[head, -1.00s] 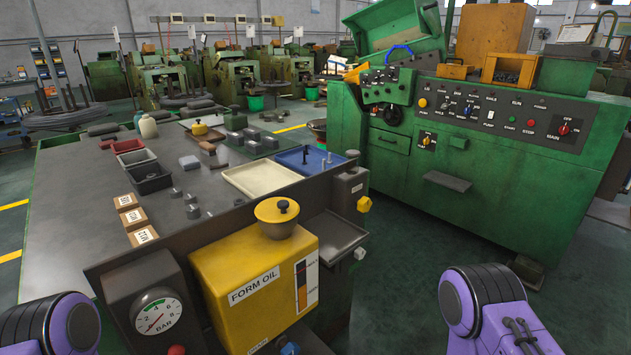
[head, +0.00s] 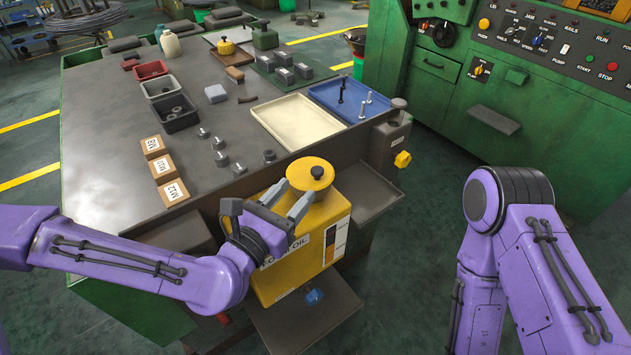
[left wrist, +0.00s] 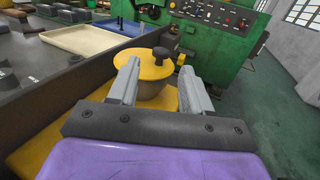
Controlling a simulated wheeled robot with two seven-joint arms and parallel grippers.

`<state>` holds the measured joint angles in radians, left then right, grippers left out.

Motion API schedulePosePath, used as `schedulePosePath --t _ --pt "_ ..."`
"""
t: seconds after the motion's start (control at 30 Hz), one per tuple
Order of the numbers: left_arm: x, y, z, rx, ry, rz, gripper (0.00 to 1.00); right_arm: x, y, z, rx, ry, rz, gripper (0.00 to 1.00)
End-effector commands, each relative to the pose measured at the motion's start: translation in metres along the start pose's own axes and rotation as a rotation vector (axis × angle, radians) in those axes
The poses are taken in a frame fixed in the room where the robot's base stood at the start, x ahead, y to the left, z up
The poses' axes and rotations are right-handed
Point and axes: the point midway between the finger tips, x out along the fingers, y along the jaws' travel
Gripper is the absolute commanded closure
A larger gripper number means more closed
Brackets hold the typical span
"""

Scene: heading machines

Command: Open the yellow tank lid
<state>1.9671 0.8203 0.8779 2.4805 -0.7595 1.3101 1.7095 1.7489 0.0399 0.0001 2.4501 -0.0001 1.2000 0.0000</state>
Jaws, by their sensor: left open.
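The yellow tank (head: 267,283), labelled FORM OIL, is fixed at the front of the workbench. Its round yellow lid (head: 299,174) with a dark knob (head: 317,172) sits on top and looks closed. My left gripper (head: 293,197) is open just in front of the lid, its two grey fingers pointing at it. In the left wrist view the lid (left wrist: 146,66) and knob (left wrist: 160,54) lie between and just beyond the fingertips (left wrist: 161,70). I cannot tell whether the fingers touch the lid. My right arm shows at the right, but its gripper is not in view.
The workbench (head: 100,200) carries a cream tray (head: 270,130), a blue tray (head: 330,108), dark bins (head: 175,118) and labelled blocks (head: 173,190). A grey side tray (head: 362,185) juts out right of the tank. The green machine (head: 470,110) stands behind; floor between is clear.

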Motion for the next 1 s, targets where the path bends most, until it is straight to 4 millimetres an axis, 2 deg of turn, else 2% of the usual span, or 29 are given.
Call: schedulePosePath --t 0.03,0.17,0.2,0.23,0.4,0.5,0.63,0.87,1.0 --pt "0.004 0.000 -0.011 0.001 -0.006 -0.001 0.51 0.022 -0.002 0.009 0.000 0.000 0.000 0.57" --pt "0.008 -0.002 -0.011 -0.003 -0.005 -0.008 0.51 0.048 -0.004 0.019 0.000 0.001 0.000 0.57" --pt "0.020 -0.002 0.000 -0.001 0.002 -0.008 0.51 0.034 -0.003 0.014 0.000 0.000 0.000 0.57" --pt "0.029 -0.002 0.001 -0.001 0.003 -0.008 0.51 0.031 -0.003 0.012 0.000 0.000 0.000 0.57" --pt "0.064 -0.001 0.001 -0.003 0.002 -0.004 0.51 0.027 -0.003 0.010 0.001 0.002 -0.001 0.57" --pt "0.077 -0.001 0.000 -0.004 0.004 -0.004 0.51 0.025 -0.003 0.010 0.001 0.001 0.000 0.57" --pt "0.085 0.000 0.000 -0.004 0.003 -0.003 0.51 0.025 -0.003 0.010 0.001 0.001 0.000 0.57" --pt "0.086 0.000 -0.001 -0.004 0.003 -0.004 0.51 0.026 -0.003 0.010 0.000 0.001 0.000 0.57" --pt "0.085 0.000 -0.001 -0.004 0.003 -0.004 0.96 0.026 -0.003 0.010 0.000 0.001 0.000 0.57"
